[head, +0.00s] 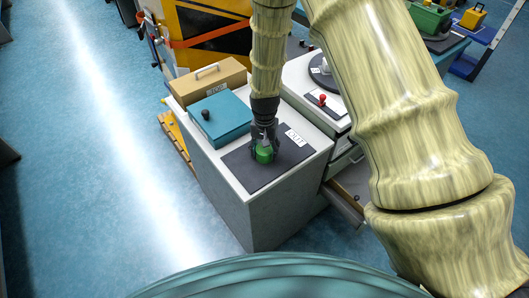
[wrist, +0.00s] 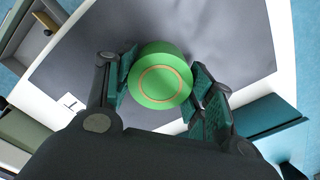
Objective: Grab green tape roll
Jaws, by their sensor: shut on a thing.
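The green tape roll (head: 264,155) is at my gripper on the dark mat (head: 240,171) on top of the grey cabinet. In the wrist view the roll (wrist: 160,76) is a bright green disc with a thin orange ring, between the two fingers. My gripper (head: 265,143) points down onto it from above. In the wrist view the gripper (wrist: 160,85) has a finger on either side of the roll and is shut on it. I cannot tell whether the roll touches the mat.
A teal box (head: 221,118) with a dark knob and a tan box (head: 208,80) with a handle stand on the same cabinet, behind and left of the mat. A white-topped unit with a red knob (head: 322,99) stands to the right. An open drawer (head: 345,199) juts out beside the cabinet.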

